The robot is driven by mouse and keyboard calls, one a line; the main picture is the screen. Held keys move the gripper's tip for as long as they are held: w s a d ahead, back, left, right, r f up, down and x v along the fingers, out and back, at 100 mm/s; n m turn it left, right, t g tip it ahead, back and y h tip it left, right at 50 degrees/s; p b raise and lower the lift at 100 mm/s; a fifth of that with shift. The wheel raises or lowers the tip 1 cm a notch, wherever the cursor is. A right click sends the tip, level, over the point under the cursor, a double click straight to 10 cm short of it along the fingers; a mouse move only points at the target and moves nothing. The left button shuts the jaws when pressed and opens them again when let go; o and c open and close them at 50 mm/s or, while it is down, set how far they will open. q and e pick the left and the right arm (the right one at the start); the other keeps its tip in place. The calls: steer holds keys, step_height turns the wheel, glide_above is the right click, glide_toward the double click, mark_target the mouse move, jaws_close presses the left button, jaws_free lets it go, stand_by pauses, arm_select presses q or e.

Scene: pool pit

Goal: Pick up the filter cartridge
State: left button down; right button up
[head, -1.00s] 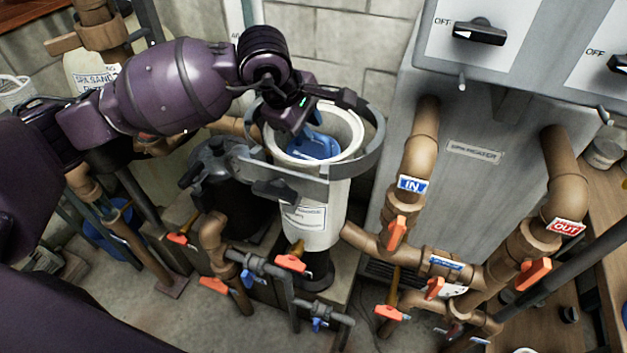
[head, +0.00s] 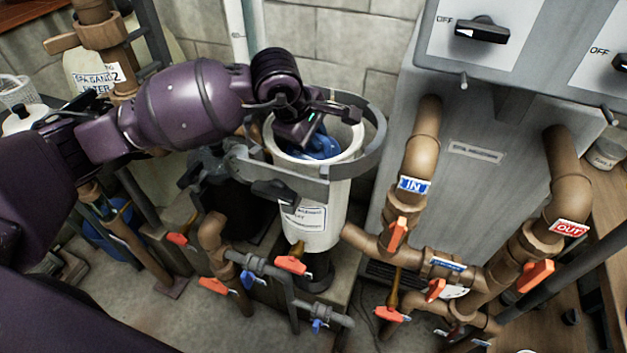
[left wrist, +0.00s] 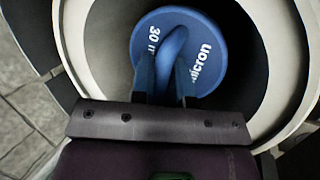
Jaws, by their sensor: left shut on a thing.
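The filter cartridge (head: 322,150) shows as a blue top inside the white, round, open housing (head: 318,215). In the left wrist view, the cartridge (left wrist: 215,50) has a round blue cap marked "30" and "micron" with a raised loop handle across it. My left gripper (head: 303,140) reaches down into the housing mouth. In the left wrist view its two fingers (left wrist: 165,65) are shut on the loop handle. The cap is below the housing rim, with a dark gap around it. The cartridge's body below the cap is hidden. My right gripper is not in view.
A grey clamp ring (head: 374,140) stands around the housing top. The grey heater cabinet (head: 475,190) and brown pipes (head: 420,150) with orange-handled valves are close on the right. A dark pump (head: 225,180) is on the left. A block wall (head: 345,40) stands behind.

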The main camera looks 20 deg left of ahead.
arm_select(q)
step_height(320, 180, up, 35)
steer(key=s+t+p, duration=0.1)
steer(key=s+p, duration=0.1)
steer(key=p, duration=0.9)
steer(key=shift+s+r, duration=0.15)
steer(key=shift+r, duration=0.05)
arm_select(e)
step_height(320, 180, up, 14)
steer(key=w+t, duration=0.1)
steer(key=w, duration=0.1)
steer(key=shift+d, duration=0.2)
